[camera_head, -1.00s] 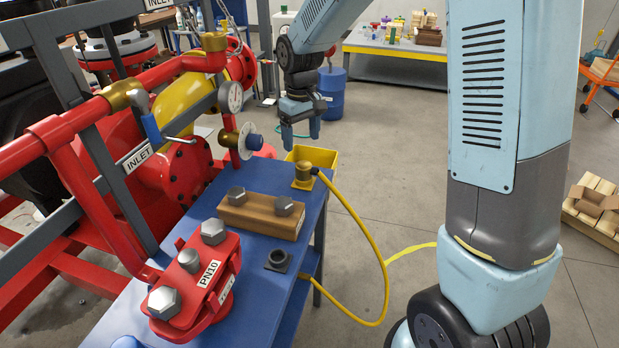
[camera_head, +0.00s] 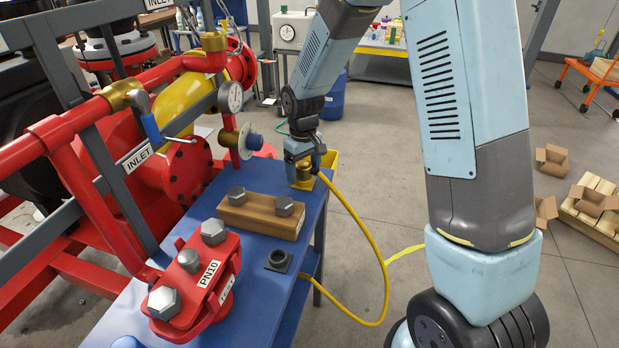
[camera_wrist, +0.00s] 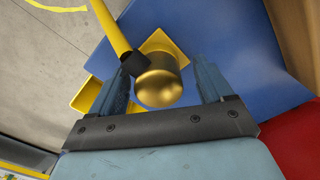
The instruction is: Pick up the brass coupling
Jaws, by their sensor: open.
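The brass coupling (camera_wrist: 158,84) stands on a yellow base plate (camera_wrist: 166,42) at the far end of the blue table. A yellow hose (camera_wrist: 108,25) joins its side through a black fitting. In the wrist view my gripper (camera_wrist: 165,78) is open, with one finger on each side of the coupling. The coupling lies between the fingers, with a gap visible on the right; contact on the left is unclear beside the fitting. In the head view my gripper (camera_head: 304,158) is over the coupling (camera_head: 302,173) and hides its top.
A wooden block with bolts (camera_head: 262,215) lies on the blue table (camera_head: 245,250) nearer the camera. A black socket (camera_head: 279,259) and red PN10 flange (camera_head: 195,275) are also there. A yellow bin (camera_head: 330,160) is behind the coupling.

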